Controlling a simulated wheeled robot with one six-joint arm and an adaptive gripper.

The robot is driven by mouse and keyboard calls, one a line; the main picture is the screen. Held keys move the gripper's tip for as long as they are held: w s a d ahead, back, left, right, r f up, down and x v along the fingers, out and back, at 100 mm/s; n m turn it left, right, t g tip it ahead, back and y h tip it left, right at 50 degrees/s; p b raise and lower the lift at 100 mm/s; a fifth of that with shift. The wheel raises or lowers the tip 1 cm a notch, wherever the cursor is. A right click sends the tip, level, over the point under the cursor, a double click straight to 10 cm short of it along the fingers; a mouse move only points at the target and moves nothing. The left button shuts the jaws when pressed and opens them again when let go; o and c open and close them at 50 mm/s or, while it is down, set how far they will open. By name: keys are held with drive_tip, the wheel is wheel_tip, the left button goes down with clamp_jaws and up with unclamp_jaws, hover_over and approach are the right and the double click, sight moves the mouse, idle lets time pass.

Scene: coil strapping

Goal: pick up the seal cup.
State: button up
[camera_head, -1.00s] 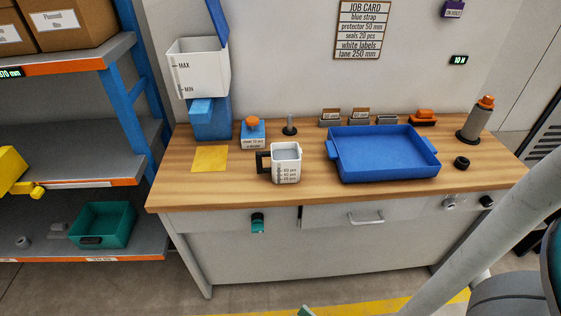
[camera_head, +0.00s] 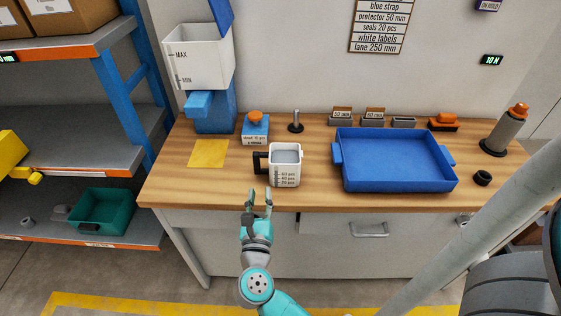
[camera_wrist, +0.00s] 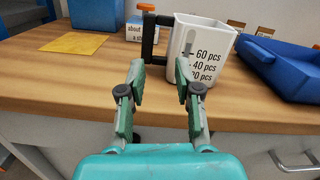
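The seal cup (camera_head: 285,165) is a white square cup with piece-count marks and a black handle on its left side. It stands upright on the wooden workbench (camera_head: 215,193) near the front edge. It also shows in the wrist view (camera_wrist: 205,55), with its dark handle (camera_wrist: 150,38) to the left. My gripper (camera_head: 257,192) is just in front of the bench edge, below and slightly left of the cup in the head view. In the wrist view my gripper (camera_wrist: 159,75) is open and empty, its fingers apart. The cup is beyond the fingertips, not touched.
A blue tray (camera_head: 395,185) stands right of the cup. A yellow sheet (camera_head: 208,153), a blue-and-white box with an orange knob (camera_head: 255,130) and a white hopper on a blue base (camera_head: 198,60) are left and behind. Shelves (camera_head: 60,125) stand at far left.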

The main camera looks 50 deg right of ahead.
sight(256, 164)
drive_tip(key=w+m, duration=0.2)
drive_tip(key=shift+w+d+f+g, duration=0.2)
drive_tip(key=shift+w+g, duration=0.1)
drive_tip(key=shift+g, duration=0.1)
drive_tip(key=shift+w+d+y, duration=0.2)
drive_tip(key=shift+w+y, duration=0.05)
drive_tip(key=shift+y, duration=0.05)
drive_tip(key=x, duration=1)
drive_tip(key=shift+w+d+r, duration=0.1)
drive_tip(key=shift+w+d, duration=0.05)
clamp_jaws()
